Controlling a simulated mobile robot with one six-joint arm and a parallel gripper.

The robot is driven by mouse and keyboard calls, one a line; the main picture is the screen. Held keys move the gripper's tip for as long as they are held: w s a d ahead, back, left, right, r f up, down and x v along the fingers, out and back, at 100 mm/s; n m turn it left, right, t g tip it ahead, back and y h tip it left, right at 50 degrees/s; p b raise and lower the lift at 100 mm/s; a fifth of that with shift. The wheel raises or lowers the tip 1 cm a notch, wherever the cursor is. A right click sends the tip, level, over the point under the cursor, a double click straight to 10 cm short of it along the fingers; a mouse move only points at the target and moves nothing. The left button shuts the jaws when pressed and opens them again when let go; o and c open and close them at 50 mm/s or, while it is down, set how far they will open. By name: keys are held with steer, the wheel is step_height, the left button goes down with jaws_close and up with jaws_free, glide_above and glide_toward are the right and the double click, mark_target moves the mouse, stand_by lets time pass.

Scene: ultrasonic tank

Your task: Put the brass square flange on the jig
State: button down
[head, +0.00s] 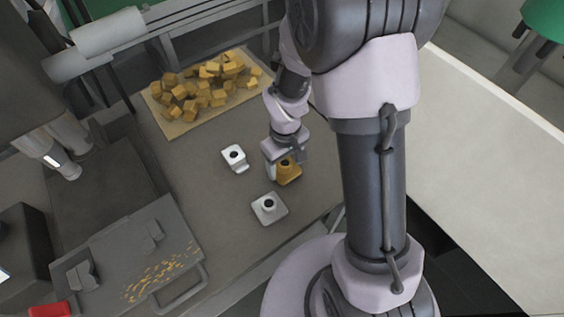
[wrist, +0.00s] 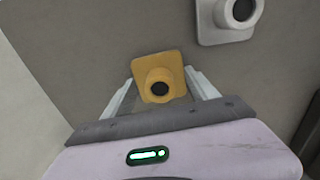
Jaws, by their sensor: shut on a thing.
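The brass square flange (head: 289,174) has a square base and a round collar with a dark bore. My gripper (head: 282,160) is shut on it, and its fingers hide part of it in the head view. In the wrist view the flange (wrist: 156,62) sits between the two fingertips of my gripper (wrist: 162,90), collar facing the camera. I cannot tell whether its base touches the grey bench top or is just above it. I cannot make out for certain which thing is the jig.
A white flange-like part (head: 234,157) and a silver one (head: 268,209) stand close by on the bench (head: 200,190). A board (head: 176,128) with several brass blocks lies at the back. A grey tray (head: 108,243) with brass bits is at lower left.

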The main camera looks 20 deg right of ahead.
steer(key=shift+d, duration=0.1)
steer(key=shift+c, duration=1.2)
jaws_free()
